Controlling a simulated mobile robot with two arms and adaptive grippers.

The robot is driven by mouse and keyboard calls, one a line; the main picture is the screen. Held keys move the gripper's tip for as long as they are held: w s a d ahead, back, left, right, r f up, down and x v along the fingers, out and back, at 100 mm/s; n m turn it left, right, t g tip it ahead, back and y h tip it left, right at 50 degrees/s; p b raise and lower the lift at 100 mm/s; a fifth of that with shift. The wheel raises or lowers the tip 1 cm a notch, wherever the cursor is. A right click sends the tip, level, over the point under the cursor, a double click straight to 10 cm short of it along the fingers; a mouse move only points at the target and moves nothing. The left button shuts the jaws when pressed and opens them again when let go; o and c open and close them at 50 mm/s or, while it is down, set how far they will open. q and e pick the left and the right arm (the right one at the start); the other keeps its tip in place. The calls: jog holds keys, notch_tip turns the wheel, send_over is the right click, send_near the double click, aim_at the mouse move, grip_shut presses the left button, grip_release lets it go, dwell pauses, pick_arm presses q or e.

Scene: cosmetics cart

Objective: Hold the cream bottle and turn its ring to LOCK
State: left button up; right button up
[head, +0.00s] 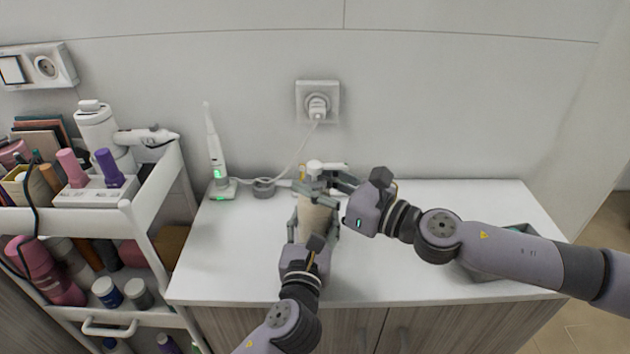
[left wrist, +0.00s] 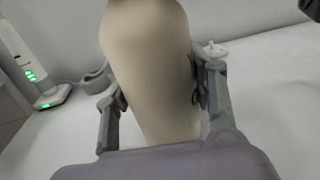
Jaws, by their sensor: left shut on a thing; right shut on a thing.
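The cream bottle (head: 314,220) stands upright on the white cabinet top, with a white pump head (head: 315,166) above it. My left gripper (head: 313,226) comes from the front and is shut on the bottle's body. In the left wrist view the beige body (left wrist: 148,55) fills the space between the fingers of the left gripper (left wrist: 160,98). My right gripper (head: 322,184) comes in from the right and is shut around the bottle's neck, just below the pump head. Its fingers hide the ring, so its mark and setting cannot be read.
An electric toothbrush (head: 215,160) with green lights stands left of the bottle, its cable running to the wall socket (head: 317,100). A full white cart (head: 150,225) stands at the left. A grey tray (head: 485,273) lies partly under my right arm.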

jog(key=shift+g, duration=0.3)
jog(key=n+g+y, duration=0.1)
jog(key=n+g, duration=0.1)
jog(key=g, duration=0.1)
jog(key=shift+w+a+n+y, duration=0.1)
jog(key=shift+n+y, duration=0.2)
jog(key=shift+y, duration=0.1)
jog(key=n+g, duration=0.2)
jog(key=g, duration=0.2)
jog(key=n+g+y, duration=0.1)
jog(key=n+g, duration=0.2)
jog(key=shift+w+r+g, duration=0.1)
jog(key=shift+g, duration=0.3)
jog(key=n+g+h, duration=0.1)
jog(key=n+g, duration=0.1)
jog(key=g, duration=0.2)
jog(key=n+g+h, duration=0.1)
jog(key=n+g, duration=0.2)
jog(key=g, duration=0.1)
jog(key=shift+n+g, duration=0.3)
jog(key=shift+n, duration=0.1)
jog(key=shift+n+g+h, duration=0.3)
jog(key=shift+g+h, duration=0.1)
jog(key=o, duration=1.2)
